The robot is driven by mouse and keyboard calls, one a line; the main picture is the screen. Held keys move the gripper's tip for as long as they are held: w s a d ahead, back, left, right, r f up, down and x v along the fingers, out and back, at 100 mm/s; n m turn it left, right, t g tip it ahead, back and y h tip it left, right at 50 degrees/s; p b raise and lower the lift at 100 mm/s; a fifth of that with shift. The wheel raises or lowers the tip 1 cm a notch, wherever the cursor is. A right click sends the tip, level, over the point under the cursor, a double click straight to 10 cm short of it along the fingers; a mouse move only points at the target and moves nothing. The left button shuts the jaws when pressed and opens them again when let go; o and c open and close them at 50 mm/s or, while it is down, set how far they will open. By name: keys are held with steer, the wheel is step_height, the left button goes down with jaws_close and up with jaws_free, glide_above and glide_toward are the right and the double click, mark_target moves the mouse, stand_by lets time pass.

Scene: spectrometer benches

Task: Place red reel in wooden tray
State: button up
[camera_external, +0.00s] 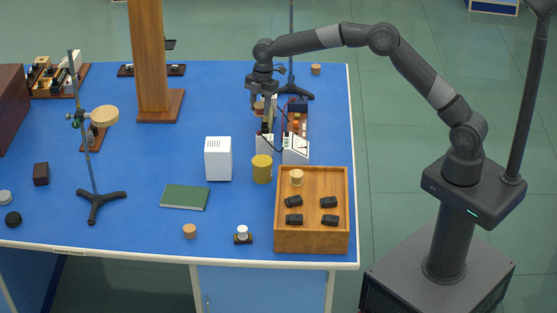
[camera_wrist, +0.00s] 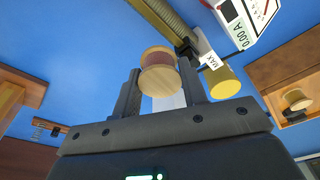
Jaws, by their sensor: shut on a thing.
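The red reel (camera_wrist: 158,62), with pale wooden ends and a dull red winding, sits between the fingers of my gripper (camera_wrist: 160,70) in the wrist view. My gripper is shut on it. In the external view my gripper (camera_external: 258,100) is over the back right of the blue table, beside the meters, and the reel shows small and partly hidden below it. The wooden tray (camera_external: 312,243) stands at the table's front right corner, in front of and to the right of my gripper. It holds a pale reel (camera_external: 296,177) and several black cylinders (camera_external: 293,201).
White-faced meters (camera_external: 295,152) with wires and a yellow cylinder (camera_external: 262,169) stand between my gripper and the tray. A white box (camera_external: 218,159), a green book (camera_external: 185,197) and a wooden post (camera_external: 150,60) are to the left. A stand (camera_external: 291,45) rises behind my gripper.

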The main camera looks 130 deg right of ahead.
steer(key=s+a+r+n, duration=0.1)
steer(key=a+r+n, duration=0.15)
steer(key=a, duration=0.85)
steer(key=s+a+r+n+g+y, duration=0.15)
steer(key=a+n, duration=0.25)
steer(key=a, duration=0.7)
steer(key=s+a+r+n, duration=0.1)
steer(key=a+r+n, duration=0.25)
steer(key=a, duration=0.75)
glide_above(329, 185)
steer(key=shift+t, duration=0.25)
steer(key=f, duration=0.7)
steer(key=shift+s+d+f, duration=0.15)
steer(key=shift+d, duration=0.1)
steer(key=shift+f, duration=2)
steer(key=shift+f, duration=0.1)
steer(key=o, duration=0.5)
steer(key=shift+f, duration=0.1)
steer(key=o, duration=0.5)
steer(key=shift+c, duration=0.2)
